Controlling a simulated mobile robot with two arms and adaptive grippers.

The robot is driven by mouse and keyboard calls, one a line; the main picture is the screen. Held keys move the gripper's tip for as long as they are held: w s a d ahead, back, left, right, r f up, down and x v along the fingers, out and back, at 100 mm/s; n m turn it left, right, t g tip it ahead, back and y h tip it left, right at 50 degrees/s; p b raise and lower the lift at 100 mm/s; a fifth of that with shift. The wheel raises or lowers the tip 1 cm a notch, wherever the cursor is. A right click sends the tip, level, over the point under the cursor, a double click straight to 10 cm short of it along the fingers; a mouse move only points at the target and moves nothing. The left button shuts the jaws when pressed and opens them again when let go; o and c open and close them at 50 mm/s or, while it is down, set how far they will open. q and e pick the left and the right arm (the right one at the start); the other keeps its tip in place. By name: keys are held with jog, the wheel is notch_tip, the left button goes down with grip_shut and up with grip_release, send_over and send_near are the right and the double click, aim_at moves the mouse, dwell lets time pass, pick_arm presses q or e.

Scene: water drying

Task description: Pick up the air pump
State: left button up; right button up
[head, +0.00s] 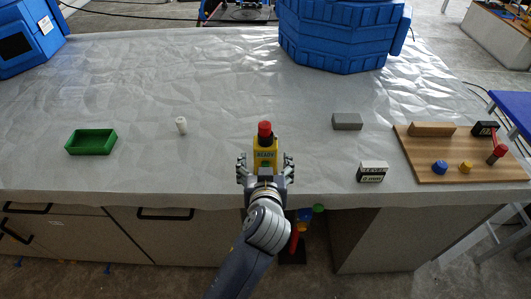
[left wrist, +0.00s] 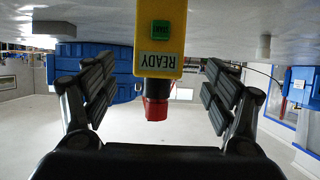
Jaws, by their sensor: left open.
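The likely air pump is a small yellow device (head: 265,153) with a READY label, a green button and a black neck with a red cap. It stands upright near the table's front edge in the head view. It shows upside down at the top of the left wrist view (left wrist: 159,33). My left gripper (head: 265,172) is open, with its fingers spread to the left and right of the device. In the left wrist view, gaps show between the device and both fingers (left wrist: 160,88). My right gripper is not in view.
The table (head: 225,85) has a wrinkled pale cover. A green tray (head: 91,141) and a white cylinder (head: 181,125) stand left. A grey block (head: 347,121), a labelled box (head: 372,171) and a wooden board (head: 455,170) with coloured parts lie right. A blue container (head: 342,35) stands behind.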

aim_at(266, 155)
pick_arm(q)
jog(key=shift+w+f, duration=0.2)
jog(key=shift+w, duration=0.4)
jog(key=shift+w+f+p, duration=0.15)
jog(key=shift+w+p, duration=0.2)
jog(key=shift+p, duration=0.05)
jog(key=p+x, duration=0.1)
jog(key=x, duration=0.2)
jog(key=shift+f, duration=0.1)
jog(key=shift+w+f+p, duration=0.3)
jog(key=shift+w+f, duration=0.05)
jog(key=shift+w, duration=0.25)
jog(key=shift+d, duration=0.1)
jog(key=c, duration=1.2)
